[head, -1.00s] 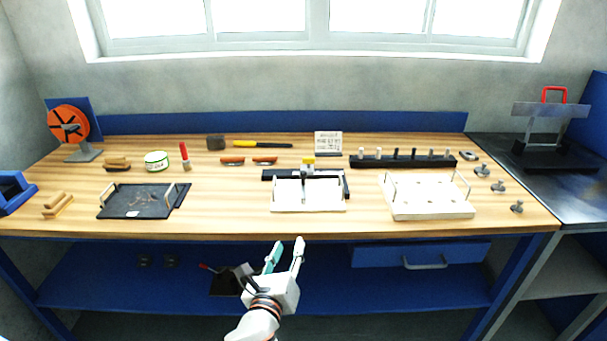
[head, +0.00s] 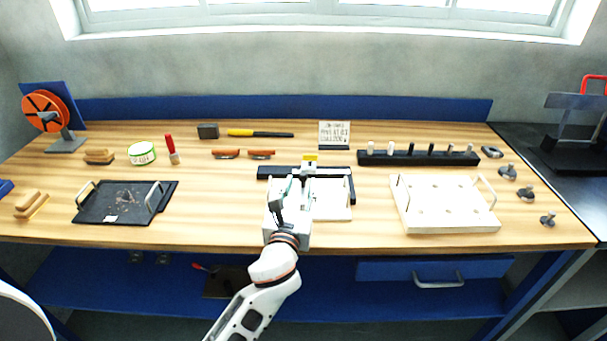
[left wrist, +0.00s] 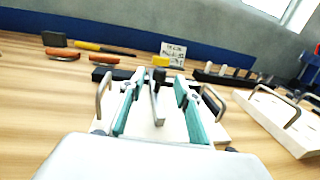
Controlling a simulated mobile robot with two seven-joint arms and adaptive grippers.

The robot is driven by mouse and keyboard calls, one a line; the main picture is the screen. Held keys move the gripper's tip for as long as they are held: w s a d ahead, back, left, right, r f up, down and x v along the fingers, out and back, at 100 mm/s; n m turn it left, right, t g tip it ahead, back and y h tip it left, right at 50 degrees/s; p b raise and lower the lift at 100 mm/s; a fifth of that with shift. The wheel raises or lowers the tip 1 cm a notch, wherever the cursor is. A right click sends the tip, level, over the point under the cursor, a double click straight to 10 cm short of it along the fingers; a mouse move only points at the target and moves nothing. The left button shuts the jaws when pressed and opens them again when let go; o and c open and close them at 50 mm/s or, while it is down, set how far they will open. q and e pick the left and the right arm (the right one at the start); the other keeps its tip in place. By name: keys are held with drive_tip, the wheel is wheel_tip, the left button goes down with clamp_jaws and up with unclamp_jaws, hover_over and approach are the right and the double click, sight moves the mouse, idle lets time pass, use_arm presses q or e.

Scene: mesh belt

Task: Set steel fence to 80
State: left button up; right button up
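The steel fence (left wrist: 156,102) is a thin grey upright bar running front to back over a white board (head: 333,203). In the head view my left gripper (head: 295,187) hangs over the left half of the board and hides part of the fence. In the left wrist view its teal-padded fingers (left wrist: 155,108) are open, one on each side of the fence. My right gripper is not in view.
A small sign (head: 334,134) stands behind the rail; its text is too small to read. A black tray (head: 95,207) lies left, and a white tray with handles (head: 447,222) lies right, below a black peg block (head: 400,158). Two red-brown handles (head: 261,154) lie behind left.

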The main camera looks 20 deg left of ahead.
sight(303, 179)
use_arm(q)
drive_tip(key=w, duration=0.3)
drive_tip(key=shift+w+a, duration=0.2)
drive_tip(key=shift+w, duration=0.15)
drive_tip(key=shift+w+a+f, duration=0.1)
drive_tip(key=shift+w, duration=0.4)
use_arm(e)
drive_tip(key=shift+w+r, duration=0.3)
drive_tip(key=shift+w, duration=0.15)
